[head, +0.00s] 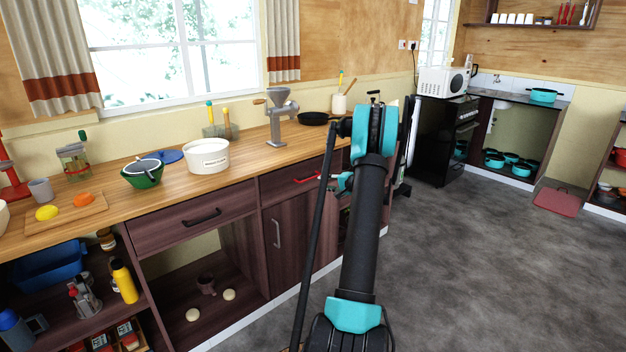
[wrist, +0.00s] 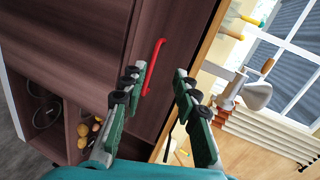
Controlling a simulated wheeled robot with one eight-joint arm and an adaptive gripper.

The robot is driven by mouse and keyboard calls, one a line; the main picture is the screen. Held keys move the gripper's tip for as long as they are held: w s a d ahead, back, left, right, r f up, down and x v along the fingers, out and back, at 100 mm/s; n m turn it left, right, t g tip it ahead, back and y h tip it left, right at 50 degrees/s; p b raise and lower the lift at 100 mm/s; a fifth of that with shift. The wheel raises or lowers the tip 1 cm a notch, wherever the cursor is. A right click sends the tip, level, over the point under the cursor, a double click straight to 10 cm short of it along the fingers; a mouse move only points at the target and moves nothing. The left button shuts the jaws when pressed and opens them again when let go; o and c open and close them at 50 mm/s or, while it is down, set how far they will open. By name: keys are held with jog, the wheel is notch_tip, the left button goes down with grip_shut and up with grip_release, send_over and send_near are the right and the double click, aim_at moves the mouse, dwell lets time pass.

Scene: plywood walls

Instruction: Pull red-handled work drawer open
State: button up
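The red handle (head: 306,179) is on the front of a dark brown work drawer (head: 276,186) under the wooden counter. The drawer looks closed, flush with the cabinet. In the wrist view the red handle (wrist: 152,67) is a curved bar on the drawer front (wrist: 172,42). The fingertips seem short of the handle; contact is not visible. In the head view my arm hides most of the gripper.
The counter (head: 235,163) carries a white pot (head: 209,157), a grey grinder (head: 277,115) and a black pan (head: 313,118). A black-handled drawer (head: 190,218) is left of the red-handled one. A cabinet door (head: 285,242) is below. The grey floor (head: 470,260) at right is clear.

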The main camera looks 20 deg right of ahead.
jog(key=w+d+f+m+t, duration=0.1)
jog(key=w+d+f+m, duration=0.1)
jog(key=d, duration=0.5)
jog(key=x, duration=1.7)
jog(key=shift+d, duration=0.15)
jog(key=shift+r, duration=0.1)
grip_shut()
